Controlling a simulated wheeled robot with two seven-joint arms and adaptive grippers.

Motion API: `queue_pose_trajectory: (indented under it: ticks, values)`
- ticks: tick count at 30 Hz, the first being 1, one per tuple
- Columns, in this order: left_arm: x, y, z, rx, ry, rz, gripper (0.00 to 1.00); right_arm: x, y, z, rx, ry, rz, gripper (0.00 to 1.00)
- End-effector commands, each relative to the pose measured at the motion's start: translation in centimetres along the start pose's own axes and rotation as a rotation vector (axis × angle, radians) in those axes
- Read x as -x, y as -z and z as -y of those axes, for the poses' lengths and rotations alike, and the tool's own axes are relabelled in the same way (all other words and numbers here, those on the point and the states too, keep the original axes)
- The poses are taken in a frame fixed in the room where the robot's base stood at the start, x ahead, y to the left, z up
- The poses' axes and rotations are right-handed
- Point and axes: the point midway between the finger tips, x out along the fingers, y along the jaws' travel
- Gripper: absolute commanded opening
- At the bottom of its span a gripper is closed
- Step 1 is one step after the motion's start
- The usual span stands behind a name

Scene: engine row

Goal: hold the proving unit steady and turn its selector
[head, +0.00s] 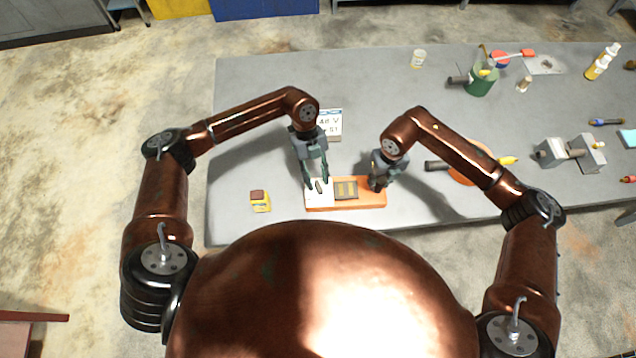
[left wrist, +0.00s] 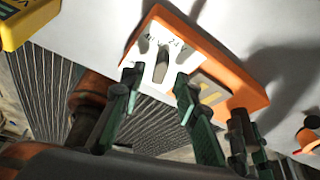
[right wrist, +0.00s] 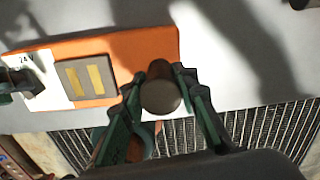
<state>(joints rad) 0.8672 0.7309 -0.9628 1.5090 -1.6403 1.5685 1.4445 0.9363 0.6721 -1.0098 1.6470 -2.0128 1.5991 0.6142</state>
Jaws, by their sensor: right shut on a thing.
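The proving unit is an orange block (head: 345,207) lying flat near the table's front edge. Its left end has a white panel with voltage marks (left wrist: 180,43), including 24 V; a dark pad with two yellowish strips sits mid-block (right wrist: 85,80). The dark selector (left wrist: 161,66) stands on the white panel. My left gripper (head: 316,184) is over it, open, one finger on each side with gaps visible in the left wrist view (left wrist: 158,78). My right gripper (head: 379,184) is shut on a dark round post (right wrist: 160,94) at the unit's right end.
A white card with voltage figures (head: 331,122) stands behind the unit. A small yellow box (head: 260,204) stands to its left. An orange disc (head: 468,178), grey blocks (head: 552,152), a green pot (head: 482,82) and bottles (head: 597,66) are to the right. The table's left back (head: 245,90) is clear.

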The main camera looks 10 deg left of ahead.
Motion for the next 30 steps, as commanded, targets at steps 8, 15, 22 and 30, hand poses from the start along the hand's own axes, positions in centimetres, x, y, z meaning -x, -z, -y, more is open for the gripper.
queue_pose_trajectory:
  ticks: [8,15,22,30]
  values:
    - [-2.3,0.0,0.0,-0.001,0.001,0.000,0.29,0.0,0.0,0.0,0.000,-0.001,0.001,0.00]
    - [-2.4,0.0,0.0,-0.001,0.001,0.000,0.29,0.0,0.0,0.0,0.000,-0.001,0.001,0.00]
    - [-2.4,0.0,0.0,-0.001,0.000,0.001,0.16,0.0,0.0,0.0,0.000,-0.001,0.001,0.00]
    - [-2.4,0.0,0.0,-0.001,0.000,0.001,0.00,0.0,0.0,0.0,0.000,-0.001,0.000,0.00]
